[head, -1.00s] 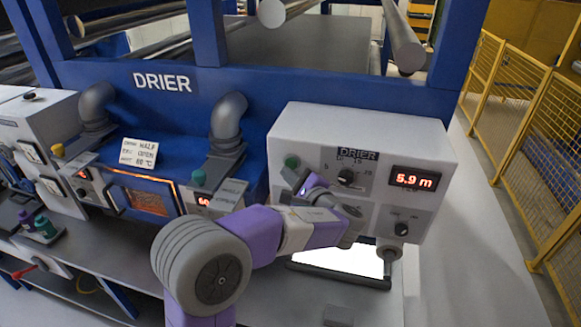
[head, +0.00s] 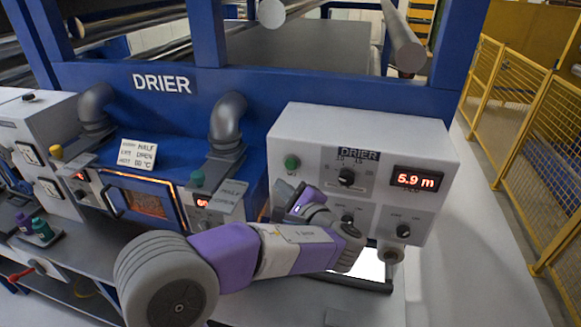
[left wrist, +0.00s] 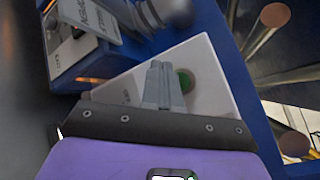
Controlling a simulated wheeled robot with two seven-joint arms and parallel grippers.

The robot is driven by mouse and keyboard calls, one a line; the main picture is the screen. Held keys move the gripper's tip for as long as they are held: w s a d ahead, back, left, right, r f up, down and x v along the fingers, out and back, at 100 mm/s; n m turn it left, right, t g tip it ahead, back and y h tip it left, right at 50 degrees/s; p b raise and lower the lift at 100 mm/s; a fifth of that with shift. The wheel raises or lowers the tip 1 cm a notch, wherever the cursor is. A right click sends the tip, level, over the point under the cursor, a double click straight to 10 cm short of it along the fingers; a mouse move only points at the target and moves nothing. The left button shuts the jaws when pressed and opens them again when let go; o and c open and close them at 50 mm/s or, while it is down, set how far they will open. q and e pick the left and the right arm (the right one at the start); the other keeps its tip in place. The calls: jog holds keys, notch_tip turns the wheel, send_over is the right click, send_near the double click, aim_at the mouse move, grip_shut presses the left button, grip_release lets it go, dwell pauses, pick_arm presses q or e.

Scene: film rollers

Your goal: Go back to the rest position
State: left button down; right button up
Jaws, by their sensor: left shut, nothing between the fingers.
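My left arm reaches in from the lower left across the front of the white drier control box (head: 440,150). My left gripper (head: 299,192) is in front of the box's left part, below the green button (head: 291,162). In the left wrist view its grey fingers (left wrist: 162,82) are together with nothing between them. The green button (left wrist: 185,80) shows just beyond the fingers there; the gap to the box is hard to judge. My right gripper is in neither view.
The box carries a black dial (head: 346,177), a lit display (head: 416,180) reading 5.9 m and lower knobs (head: 403,231). A blue drier unit (head: 165,150) with grey pipes stands left. A yellow fence (head: 530,120) lines the right; floor before it is clear.

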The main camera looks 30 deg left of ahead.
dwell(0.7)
pick_arm(q)
jog(key=s+d+f+g+h+b, duration=0.1)
jog(key=s+d+f+g+h, duration=0.15)
jog(key=f, duration=0.85)
jog(key=s+d+f+g+h+b, duration=0.15)
jog(key=f+h, duration=0.25)
jog(key=f, duration=0.7)
jog(key=s+d+f+g+h+b, duration=0.1)
jog(key=s+d+f+g+h, duration=0.15)
jog(key=f, duration=0.95)
jog(key=s+d+f+n+h+b, duration=0.1)
jog(key=s+d+f+n+h, duration=0.2)
jog(key=f, duration=0.5)
jog(key=s+d+f+n+g+h+b, duration=0.1)
jog(key=s+d+f+n+h+b, duration=0.1)
jog(key=s+d+f+n, duration=0.3)
jog(key=s+d+f+n+h+b, duration=0.1)
jog(key=s+d+f+n+h, duration=0.3)
jog(key=f+n, duration=0.5)
jog(key=shift+s+f+g+h+b, duration=0.35)
jog(key=shift+s+f+h, duration=0.15)
jog(key=shift+s+f, duration=0.6)
dwell(0.6)
